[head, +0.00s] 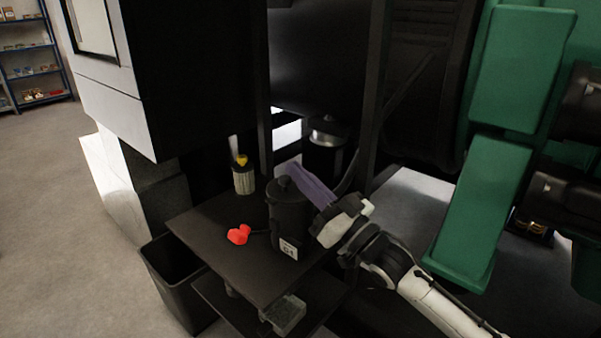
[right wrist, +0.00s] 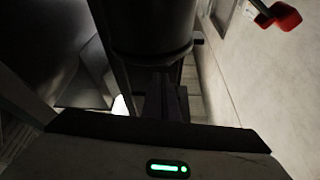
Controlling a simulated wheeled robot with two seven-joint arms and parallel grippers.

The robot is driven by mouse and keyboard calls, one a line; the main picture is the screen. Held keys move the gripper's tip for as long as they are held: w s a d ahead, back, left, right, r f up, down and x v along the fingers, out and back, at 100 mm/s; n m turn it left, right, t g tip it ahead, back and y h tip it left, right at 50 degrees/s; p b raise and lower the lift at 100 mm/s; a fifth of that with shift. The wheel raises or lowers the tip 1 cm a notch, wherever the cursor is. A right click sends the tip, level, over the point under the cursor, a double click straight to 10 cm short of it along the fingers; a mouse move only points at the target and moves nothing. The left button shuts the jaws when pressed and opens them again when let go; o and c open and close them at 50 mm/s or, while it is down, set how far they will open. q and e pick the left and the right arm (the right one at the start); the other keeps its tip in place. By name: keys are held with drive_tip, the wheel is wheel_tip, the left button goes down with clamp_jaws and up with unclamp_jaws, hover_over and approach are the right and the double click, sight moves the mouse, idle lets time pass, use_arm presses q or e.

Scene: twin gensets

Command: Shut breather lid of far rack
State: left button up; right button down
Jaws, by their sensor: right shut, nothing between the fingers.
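A black canister (head: 289,218) with a small white label stands on a dark rack shelf (head: 215,236). Its top has a dark cap (head: 283,184); I cannot tell whether this is the breather lid or whether it is fully shut. My right gripper (head: 294,170) has purplish fingers, shut and empty, reaching beside the canister's top from the right. I cannot tell whether they touch it. In the right wrist view the fingers (right wrist: 166,97) point toward a large dark cylinder (right wrist: 150,28). My left gripper is not in view.
A red handle (head: 238,234) sticks out left of the canister. A yellow-topped filter (head: 243,180) and a silver-topped cylinder (head: 326,136) stand behind. A black bin (head: 180,282) is at the shelf's left. Green panels (head: 480,210) rise at right. Floor at left is clear.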

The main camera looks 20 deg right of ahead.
drive_tip(key=n, duration=0.1)
drive_tip(key=f+n+y, duration=0.1)
drive_tip(key=shift+s+a+f+n+g+b, duration=0.1)
drive_tip(key=shift+s+a+n+g+b, duration=0.05)
drive_tip(key=shift+a+n+g+b, duration=0.2)
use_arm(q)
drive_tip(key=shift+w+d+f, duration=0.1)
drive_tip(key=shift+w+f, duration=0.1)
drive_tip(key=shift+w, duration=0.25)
use_arm(e)
drive_tip(key=shift+a+f+n+y, duration=0.1)
drive_tip(key=shift+f+n+y, duration=0.05)
drive_tip(key=shift+n+y, duration=0.25)
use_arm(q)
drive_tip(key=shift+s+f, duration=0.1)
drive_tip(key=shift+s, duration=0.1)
